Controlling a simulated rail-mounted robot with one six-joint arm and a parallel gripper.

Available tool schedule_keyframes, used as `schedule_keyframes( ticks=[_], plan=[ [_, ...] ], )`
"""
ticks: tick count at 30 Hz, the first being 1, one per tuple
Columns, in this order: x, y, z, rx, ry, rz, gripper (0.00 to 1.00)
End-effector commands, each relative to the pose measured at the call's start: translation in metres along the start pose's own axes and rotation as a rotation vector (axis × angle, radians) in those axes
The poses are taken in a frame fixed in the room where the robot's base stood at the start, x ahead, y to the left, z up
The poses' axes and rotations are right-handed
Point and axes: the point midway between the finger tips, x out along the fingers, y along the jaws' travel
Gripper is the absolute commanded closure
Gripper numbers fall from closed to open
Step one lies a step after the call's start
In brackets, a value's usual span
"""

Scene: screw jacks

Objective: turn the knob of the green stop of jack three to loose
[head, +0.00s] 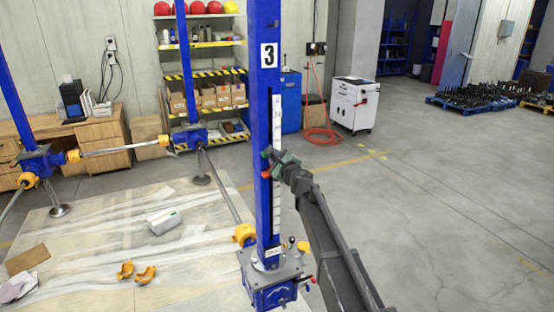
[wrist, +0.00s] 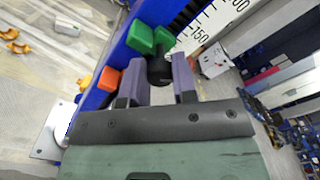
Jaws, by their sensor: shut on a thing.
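Jack three is the blue column (head: 264,110) with the number 3 plate (head: 268,55) in the head view. Its green stop (wrist: 140,37) shows as green blocks on the blue column in the wrist view. A black round knob (wrist: 158,70) stands out from the green stop. My gripper (wrist: 160,80) has its two purple fingers on either side of the knob, shut on it. In the head view my gripper (head: 284,163) reaches the column from the right and hides most of the stop. I cannot tell the knob's turn.
An orange stop (wrist: 107,80) sits close below the green one, near the left finger. A white scale (wrist: 205,22) runs along the column. The column's base gearbox (head: 272,292) has small levers. Open floor (head: 430,200) lies to the right.

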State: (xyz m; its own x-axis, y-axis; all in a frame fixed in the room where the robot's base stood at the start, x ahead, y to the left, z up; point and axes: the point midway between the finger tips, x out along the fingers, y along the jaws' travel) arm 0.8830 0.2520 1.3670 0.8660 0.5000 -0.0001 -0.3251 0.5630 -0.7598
Motion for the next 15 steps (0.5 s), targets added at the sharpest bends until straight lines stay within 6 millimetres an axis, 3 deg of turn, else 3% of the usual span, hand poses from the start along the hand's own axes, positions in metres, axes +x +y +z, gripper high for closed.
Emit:
schedule_keyframes(
  ticks=[15],
  plan=[
    [-0.0006,0.0013,-0.0003,-0.487,0.000,0.000,0.97]
  ],
)
